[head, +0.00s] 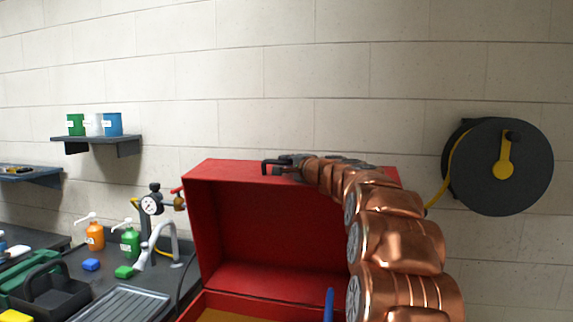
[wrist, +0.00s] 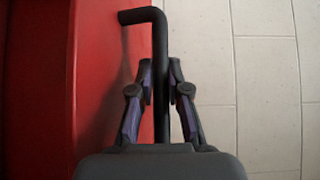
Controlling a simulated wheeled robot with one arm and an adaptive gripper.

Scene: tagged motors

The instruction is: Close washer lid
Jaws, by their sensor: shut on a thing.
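The washer lid (head: 270,225) is red and stands raised, with its inner face towards the head camera. It also shows as a red surface in the wrist view (wrist: 40,90). A dark bent handle (head: 268,166) is at the lid's top edge; in the wrist view the handle (wrist: 159,60) runs between my fingers. My gripper (head: 285,166) is at the lid's top edge, and in the wrist view its fingers (wrist: 161,88) are shut on the handle. My copper arm hides the lid's right side. The red washer body (head: 215,300) is below, partly cut off by the frame.
A counter with a faucet (head: 165,235), a pressure gauge (head: 150,204), orange (head: 95,237) and green (head: 130,243) bottles and a black caddy (head: 52,292) is to the left. A hose reel (head: 497,167) hangs on the right wall. A blue rod-like thing (head: 329,304) stands at the washer's front.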

